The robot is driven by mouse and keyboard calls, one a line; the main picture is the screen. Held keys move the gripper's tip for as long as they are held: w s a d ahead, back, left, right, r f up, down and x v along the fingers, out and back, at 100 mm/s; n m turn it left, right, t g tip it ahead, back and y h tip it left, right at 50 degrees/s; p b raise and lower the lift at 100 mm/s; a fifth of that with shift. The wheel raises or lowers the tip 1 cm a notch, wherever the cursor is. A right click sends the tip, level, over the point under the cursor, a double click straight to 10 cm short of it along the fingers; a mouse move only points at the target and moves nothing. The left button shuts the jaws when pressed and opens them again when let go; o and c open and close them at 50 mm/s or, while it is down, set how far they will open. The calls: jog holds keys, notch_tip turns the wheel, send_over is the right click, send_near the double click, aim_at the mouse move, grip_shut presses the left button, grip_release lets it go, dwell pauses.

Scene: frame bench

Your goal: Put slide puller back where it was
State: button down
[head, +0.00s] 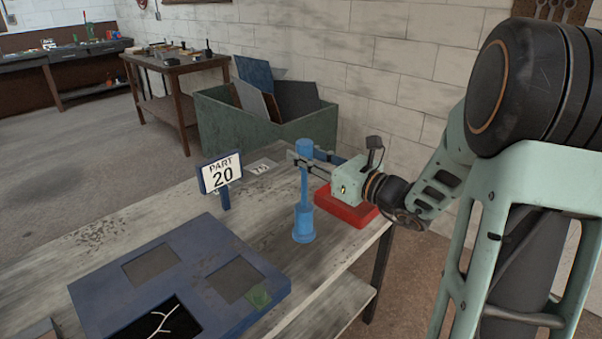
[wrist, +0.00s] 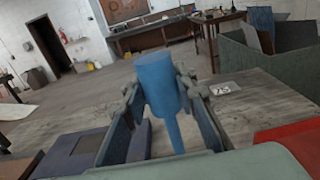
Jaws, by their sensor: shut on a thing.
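The slide puller (head: 303,190) is a blue upright rod with a thick cylinder low down and a wider foot, in the head view. My gripper (head: 308,165) is shut on its upper part, coming from the right. In the wrist view the blue top of the slide puller (wrist: 160,85) sits between the two fingers (wrist: 160,100). It looks upright near the right side of the bench (head: 130,225). I cannot tell whether its foot touches the bench top.
A blue tray (head: 215,240) with square recesses lies at the front of the bench. A "PART 20" sign (head: 221,173) stands left of the puller. A flat label card (head: 262,166) lies behind. A red block (head: 345,207) is under my wrist. A green bin (head: 250,134) stands beyond.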

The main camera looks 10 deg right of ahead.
jog(key=w+f, duration=0.3)
jog(key=f, duration=0.3)
jog(key=shift+w+d+f+b, duration=0.2)
jog(key=shift+d+f+b, duration=0.1)
jog(key=shift+f, duration=0.1)
jog(key=shift+f, duration=0.2)
jog(key=c, duration=1.6)
grip_release()
jog(key=v, duration=1.2)
jog(key=shift+s+r, duration=0.1)
